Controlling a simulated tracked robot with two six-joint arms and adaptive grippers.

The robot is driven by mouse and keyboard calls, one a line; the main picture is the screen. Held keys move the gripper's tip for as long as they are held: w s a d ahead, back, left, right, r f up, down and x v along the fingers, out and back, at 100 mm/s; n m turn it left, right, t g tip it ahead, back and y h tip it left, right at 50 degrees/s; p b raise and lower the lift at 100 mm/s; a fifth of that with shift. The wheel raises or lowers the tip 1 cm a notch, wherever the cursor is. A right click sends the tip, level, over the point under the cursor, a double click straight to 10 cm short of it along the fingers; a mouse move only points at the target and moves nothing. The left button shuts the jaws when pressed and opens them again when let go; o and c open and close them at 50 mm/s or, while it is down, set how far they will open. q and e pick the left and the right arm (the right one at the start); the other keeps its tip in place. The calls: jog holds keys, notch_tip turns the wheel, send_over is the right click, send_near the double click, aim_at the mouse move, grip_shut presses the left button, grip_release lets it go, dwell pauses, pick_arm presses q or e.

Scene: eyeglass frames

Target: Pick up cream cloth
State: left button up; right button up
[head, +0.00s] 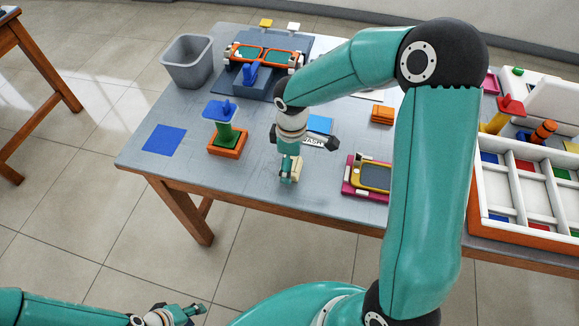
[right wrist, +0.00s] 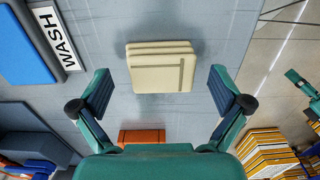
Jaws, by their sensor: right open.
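The cream cloth (right wrist: 161,66) is a folded, layered pad on the grey table. In the right wrist view it lies ahead of and between the two fingers, with clear gaps on both sides. It also shows in the head view (head: 297,171), partly hidden by my right gripper (head: 290,168). In the right wrist view my right gripper (right wrist: 161,92) is open and empty, its fingers wide apart above the table. My left gripper (head: 186,313) is at the bottom left of the head view, off the table, open and empty.
A WASH label (head: 313,141) and blue pad (head: 320,124) lie behind the cloth. An orange base with a green-and-blue stamp (head: 226,142) stands left. The table's front edge is close.

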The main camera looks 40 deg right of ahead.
jog(key=shift+f, duration=0.55)
jog(key=c, duration=1)
jog(key=shift+o, duration=0.2)
jog(key=shift+r, duration=0.15)
notch_tip(320, 180, up, 20)
jog(key=p, duration=0.1)
